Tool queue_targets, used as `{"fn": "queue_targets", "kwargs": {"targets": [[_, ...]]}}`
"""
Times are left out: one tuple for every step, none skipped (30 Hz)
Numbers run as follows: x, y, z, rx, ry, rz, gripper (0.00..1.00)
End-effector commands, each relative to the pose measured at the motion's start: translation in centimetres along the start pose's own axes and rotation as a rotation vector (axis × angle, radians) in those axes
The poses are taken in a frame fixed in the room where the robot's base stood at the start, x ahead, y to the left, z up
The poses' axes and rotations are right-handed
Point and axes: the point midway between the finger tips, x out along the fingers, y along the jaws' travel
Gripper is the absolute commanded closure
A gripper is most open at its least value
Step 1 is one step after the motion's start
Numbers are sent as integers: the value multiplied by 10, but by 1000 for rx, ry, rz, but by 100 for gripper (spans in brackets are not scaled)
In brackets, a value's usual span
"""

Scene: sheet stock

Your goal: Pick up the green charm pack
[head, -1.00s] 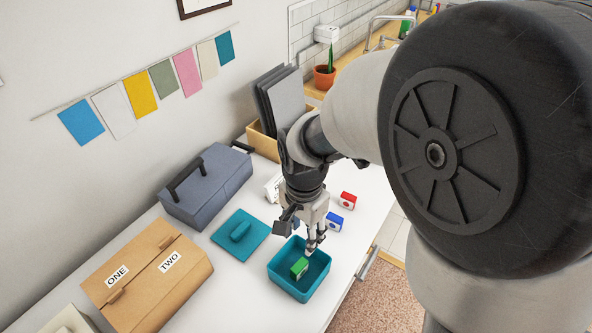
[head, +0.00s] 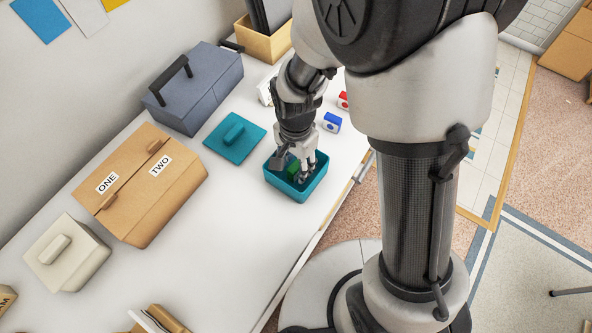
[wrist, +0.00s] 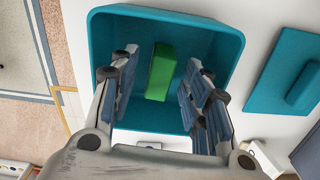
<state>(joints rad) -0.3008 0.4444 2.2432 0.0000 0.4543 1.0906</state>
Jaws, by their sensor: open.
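The green charm pack (head: 292,167) lies inside the teal open box (head: 288,190). In the wrist view the pack (wrist: 160,72) is upright in the picture, on the floor of the box (wrist: 218,50). My gripper (head: 303,174) points down into the box. In the wrist view its fingers (wrist: 160,82) are open, one on each side of the pack, with a gap on both sides. In the head view the fingers partly hide the pack.
The teal lid (head: 235,138) lies left of the box. A blue pack (head: 331,122) and a red pack (head: 343,100) stand behind it. A cardboard box (head: 140,190) and a grey-blue toolbox (head: 197,90) stand to the left.

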Motion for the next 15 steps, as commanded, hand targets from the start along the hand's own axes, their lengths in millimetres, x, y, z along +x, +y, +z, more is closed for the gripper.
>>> {"fn": "queue_targets", "kwargs": {"targets": [[10, 1, 0, 1, -1, 2, 57], [12, 0, 0, 1, -1, 1, 57], [13, 0, 0, 1, 0, 0, 57], [13, 0, 0, 1, 0, 0, 57], [13, 0, 0, 1, 0, -1, 57], [12, 0, 0, 1, 0, -1, 57], [12, 0, 0, 1, 0, -1, 57], [12, 0, 0, 1, 0, -1, 57], [12, 0, 0, 1, 0, -1, 57], [12, 0, 0, 1, 0, -1, 59], [12, 0, 0, 1, 0, -1, 61], [12, 0, 0, 1, 0, -1, 63], [12, 0, 0, 1, 0, -1, 65], [12, 0, 0, 1, 0, -1, 67], [12, 0, 0, 1, 0, -1, 70]]}}
